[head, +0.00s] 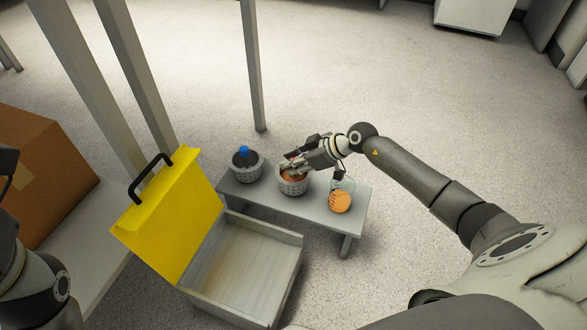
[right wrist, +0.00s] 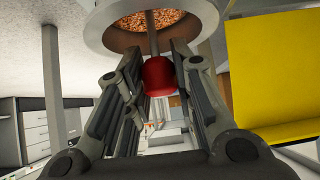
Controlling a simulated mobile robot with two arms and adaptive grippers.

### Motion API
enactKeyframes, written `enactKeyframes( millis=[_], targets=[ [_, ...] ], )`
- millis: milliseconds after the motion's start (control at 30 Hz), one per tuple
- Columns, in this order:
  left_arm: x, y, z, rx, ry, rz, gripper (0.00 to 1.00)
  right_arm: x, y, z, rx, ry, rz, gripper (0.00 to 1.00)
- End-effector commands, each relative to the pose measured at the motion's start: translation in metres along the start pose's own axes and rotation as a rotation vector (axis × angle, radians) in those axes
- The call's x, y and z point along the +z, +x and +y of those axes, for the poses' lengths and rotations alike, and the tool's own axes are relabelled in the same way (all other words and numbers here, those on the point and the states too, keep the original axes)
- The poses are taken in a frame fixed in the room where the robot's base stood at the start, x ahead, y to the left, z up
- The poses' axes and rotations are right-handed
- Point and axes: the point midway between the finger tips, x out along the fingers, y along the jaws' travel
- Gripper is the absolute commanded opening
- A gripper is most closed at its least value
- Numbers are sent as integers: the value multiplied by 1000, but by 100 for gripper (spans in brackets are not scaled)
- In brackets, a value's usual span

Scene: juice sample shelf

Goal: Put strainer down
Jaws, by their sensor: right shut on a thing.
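On a low grey bench stands a light perforated basket, which looks like the strainer (head: 292,187), with orange-brown contents. My right gripper (head: 291,164) is just above and behind its rim. In the right wrist view the gripper (right wrist: 159,62) is shut on a red handle end (right wrist: 159,78) with a grey rod. The rod runs up to a pale round vessel (right wrist: 207,14) holding orange-brown grains. Whether the rod is joined to the vessel I cannot tell. The basket seems to rest on the bench; its underside contact is unclear. My left gripper is not in view.
The grey bench (head: 322,213) also holds a basket with a blue-topped item (head: 244,165) at left and a clear container with orange contents (head: 341,198) at right. An open case with a yellow lid (head: 170,215) stands front left. A table post (head: 253,65) rises behind.

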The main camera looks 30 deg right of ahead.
Motion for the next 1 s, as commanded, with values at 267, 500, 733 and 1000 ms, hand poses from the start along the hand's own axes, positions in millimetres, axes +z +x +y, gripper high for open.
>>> enactKeyframes(
  millis=[267,500,733,1000],
  targets=[
    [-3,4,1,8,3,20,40,3,3,0,1,-1,3,0],
    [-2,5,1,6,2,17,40,4,4,0,0,0,2,0],
    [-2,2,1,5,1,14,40,6,6,0,-1,-1,0,45],
    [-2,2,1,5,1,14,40,6,5,0,0,-1,0,45]
  ],
)
